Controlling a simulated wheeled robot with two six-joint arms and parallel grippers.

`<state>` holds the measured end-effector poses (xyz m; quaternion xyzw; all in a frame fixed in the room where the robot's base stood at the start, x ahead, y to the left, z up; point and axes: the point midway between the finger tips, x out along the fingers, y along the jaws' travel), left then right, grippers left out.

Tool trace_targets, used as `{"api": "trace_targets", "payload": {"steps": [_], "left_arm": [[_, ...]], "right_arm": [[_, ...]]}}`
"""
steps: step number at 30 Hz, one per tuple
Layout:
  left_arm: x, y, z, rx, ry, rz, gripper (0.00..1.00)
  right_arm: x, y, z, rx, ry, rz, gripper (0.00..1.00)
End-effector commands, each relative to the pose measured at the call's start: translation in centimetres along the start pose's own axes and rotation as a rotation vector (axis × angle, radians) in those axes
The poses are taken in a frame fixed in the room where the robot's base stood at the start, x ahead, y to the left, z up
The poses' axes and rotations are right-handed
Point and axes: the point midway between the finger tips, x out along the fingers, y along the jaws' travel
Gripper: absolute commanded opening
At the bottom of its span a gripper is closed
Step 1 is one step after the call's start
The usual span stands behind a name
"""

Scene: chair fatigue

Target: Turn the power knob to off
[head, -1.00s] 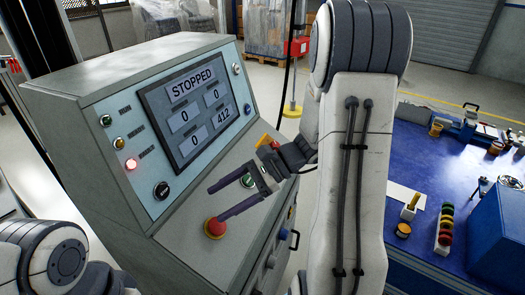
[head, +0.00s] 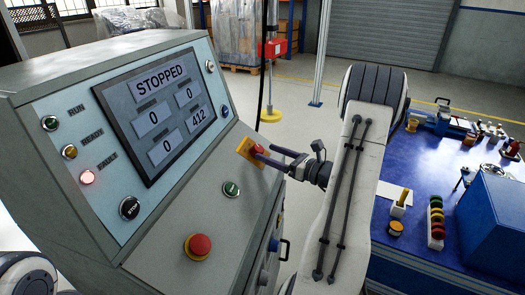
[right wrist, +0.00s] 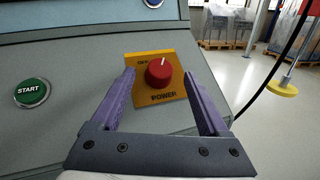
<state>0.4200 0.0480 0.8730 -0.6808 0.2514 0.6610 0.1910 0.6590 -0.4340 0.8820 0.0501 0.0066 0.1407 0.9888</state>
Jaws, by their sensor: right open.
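The red power knob (right wrist: 159,73) sits on a yellow plate (right wrist: 158,92) marked POWER on the sloped grey console. Its white pointer mark points up and slightly right in the right wrist view. A small label shows at the knob's upper left, too small to read surely. In the head view the knob (head: 257,148) is at the console's right edge. My right gripper (right wrist: 160,78) is open, with its purple fingers on either side of the knob and apart from it. In the head view the right gripper (head: 264,155) reaches in from the right. My left gripper is out of view.
The green START button (right wrist: 32,93) is left of the plate. A red stop button (head: 198,246) stands lower on the console. The screen (head: 163,112) reads STOPPED, and a red FAULT lamp (head: 87,177) is lit. A blue workbench (head: 465,160) is at the right.

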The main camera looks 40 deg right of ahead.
Motion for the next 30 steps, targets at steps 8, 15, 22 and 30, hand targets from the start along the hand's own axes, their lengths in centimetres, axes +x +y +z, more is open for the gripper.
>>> {"api": "trace_targets", "payload": {"steps": [8, 15, 22, 30], "left_arm": [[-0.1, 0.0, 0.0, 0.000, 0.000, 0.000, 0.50], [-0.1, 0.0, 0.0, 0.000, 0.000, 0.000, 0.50], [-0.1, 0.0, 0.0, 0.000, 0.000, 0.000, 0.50], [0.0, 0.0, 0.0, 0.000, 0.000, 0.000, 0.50]], "right_arm": [[3.1, -0.1, 0.0, 0.001, 0.001, -0.001, 0.78], [3.2, -0.1, 0.0, 0.001, 0.001, -0.004, 0.78], [3.2, -0.1, 0.0, 0.001, 0.001, -0.004, 0.21], [3.2, -0.2, -0.1, -0.005, 0.000, 0.004, 0.00]]}}
